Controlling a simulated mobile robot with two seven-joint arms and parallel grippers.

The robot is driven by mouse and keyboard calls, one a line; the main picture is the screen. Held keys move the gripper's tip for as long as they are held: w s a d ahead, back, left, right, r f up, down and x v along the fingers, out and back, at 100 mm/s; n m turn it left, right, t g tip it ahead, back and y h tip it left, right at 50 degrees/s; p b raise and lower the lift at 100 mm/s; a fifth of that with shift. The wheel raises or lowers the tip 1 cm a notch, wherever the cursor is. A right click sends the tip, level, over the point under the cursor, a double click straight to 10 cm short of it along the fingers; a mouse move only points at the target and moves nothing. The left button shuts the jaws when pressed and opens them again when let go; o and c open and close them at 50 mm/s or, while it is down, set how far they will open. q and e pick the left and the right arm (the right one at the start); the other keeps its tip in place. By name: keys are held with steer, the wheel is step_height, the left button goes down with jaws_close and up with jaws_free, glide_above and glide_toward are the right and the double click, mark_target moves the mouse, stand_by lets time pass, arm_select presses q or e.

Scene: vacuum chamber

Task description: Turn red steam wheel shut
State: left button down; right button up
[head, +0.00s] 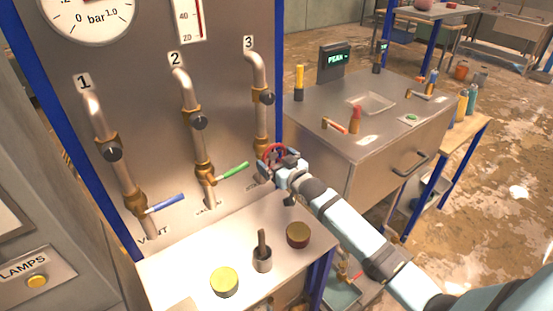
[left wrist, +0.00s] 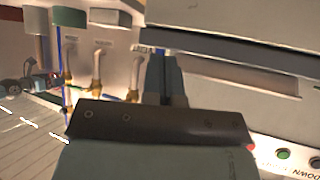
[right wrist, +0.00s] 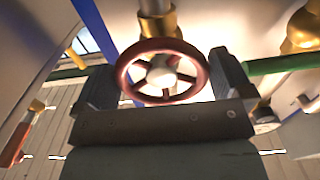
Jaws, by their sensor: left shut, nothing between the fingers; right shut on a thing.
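The red wheel (head: 274,153) sits low on pipe 3, at the right side of the panel in the head view. In the right wrist view the red wheel (right wrist: 162,72) shows as a full ring with a pale hub, under a brass fitting (right wrist: 157,22). My right gripper (head: 280,162) is at the wheel, with one finger on each side of its rim, shut on it. My left gripper (left wrist: 163,75) is shut and empty in the left wrist view, away from the wheel. It is not in the head view.
Pipe 1 has a blue lever (head: 165,204) and pipe 2 a green lever (head: 234,170). The ledge (head: 190,262) below holds a yellow-topped can (head: 224,281), a dark-red-topped can (head: 298,235) and a cup with a handle (head: 262,260). A metal bench (head: 330,150) stands to the right.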

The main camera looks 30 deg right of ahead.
steer(key=shift+m, duration=0.3)
steer(key=o, duration=0.5)
steer(key=shift+s, duration=0.1)
steer(key=shift+s+d+b, duration=0.3)
steer(key=shift+s+b, duration=0.2)
steer(key=shift+s, duration=1.75)
steer(key=shift+s+d+b, duration=0.35)
steer(key=shift+s+b, duration=0.1)
steer(key=shift+s, duration=1.8)
steer(key=shift+s+d+b, duration=0.3)
steer(key=shift+s+b, duration=0.2)
steer(key=shift+s, duration=1.75)
steer(key=s+a+f+g, duration=0.2)
steer(key=s+a+f, duration=0.3)
steer(key=s+f, duration=0.2)
steer(key=s+a+f+n+g, duration=0.1)
steer(key=s+a+f+g, duration=0.1)
steer(key=s+a+f, duration=0.3)
steer(key=s+a+f+g, duration=0.2)
steer(key=s+a+f, duration=0.3)
steer(key=s+f, duration=0.5)
steer(key=shift+s+a+n+g+y, duration=0.3)
steer(key=shift+s+a+g, duration=0.05)
steer(key=shift+a+g, duration=0.05)
